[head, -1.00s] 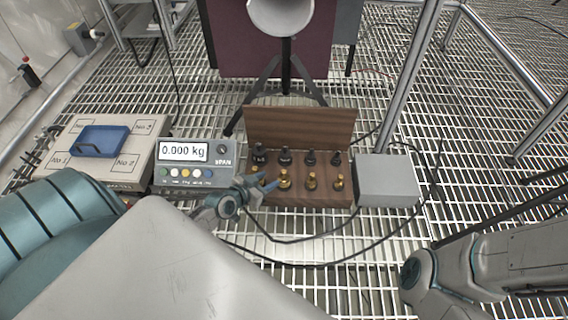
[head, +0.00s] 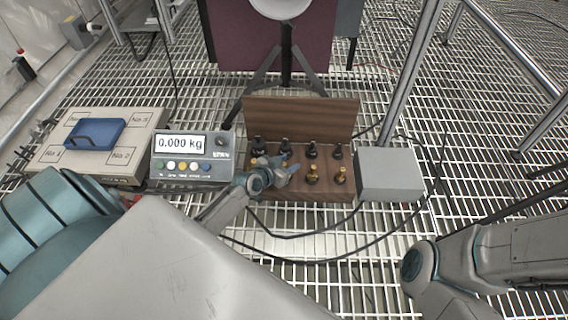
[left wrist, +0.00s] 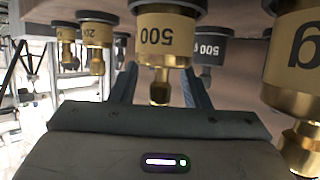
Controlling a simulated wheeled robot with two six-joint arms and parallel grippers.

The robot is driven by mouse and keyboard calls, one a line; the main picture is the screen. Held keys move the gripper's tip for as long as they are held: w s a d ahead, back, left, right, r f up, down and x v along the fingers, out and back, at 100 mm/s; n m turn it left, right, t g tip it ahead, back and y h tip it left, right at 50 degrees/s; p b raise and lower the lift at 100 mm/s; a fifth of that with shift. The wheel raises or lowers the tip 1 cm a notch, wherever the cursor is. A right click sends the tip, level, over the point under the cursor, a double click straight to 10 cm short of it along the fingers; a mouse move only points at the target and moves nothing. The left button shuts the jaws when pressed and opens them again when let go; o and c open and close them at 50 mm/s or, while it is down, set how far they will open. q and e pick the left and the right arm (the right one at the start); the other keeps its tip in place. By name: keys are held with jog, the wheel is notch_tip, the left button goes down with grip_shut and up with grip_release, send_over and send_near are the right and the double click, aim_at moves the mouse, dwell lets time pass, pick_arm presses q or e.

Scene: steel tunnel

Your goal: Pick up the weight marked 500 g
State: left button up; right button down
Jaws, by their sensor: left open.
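A wooden weight box (head: 312,193) with a raised lid holds two rows of weights, black behind and brass in front. My left gripper (head: 290,172) is over the front row at its left part, covering some brass weights. In the left wrist view, which shows the weights upside down, a brass weight marked 500 (left wrist: 163,38) has its knob between the open left fingers (left wrist: 160,92); I see no clear grip. A black weight marked 500 g (left wrist: 208,48) stands behind it, to the right in that view. My right gripper is out of the picture.
A scale display (head: 192,158) reading 0.000 kg is left of the box. Beyond it lies a grey platform (head: 140,137) with a blue tray (head: 94,133). A grey box (head: 390,176) stands right of the weights. Black cables (head: 330,262) run across the grating in front.

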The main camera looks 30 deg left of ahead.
pick_arm(q)
jog(key=shift+c, duration=0.2)
jog(key=shift+r, duration=0.1)
grip_shut()
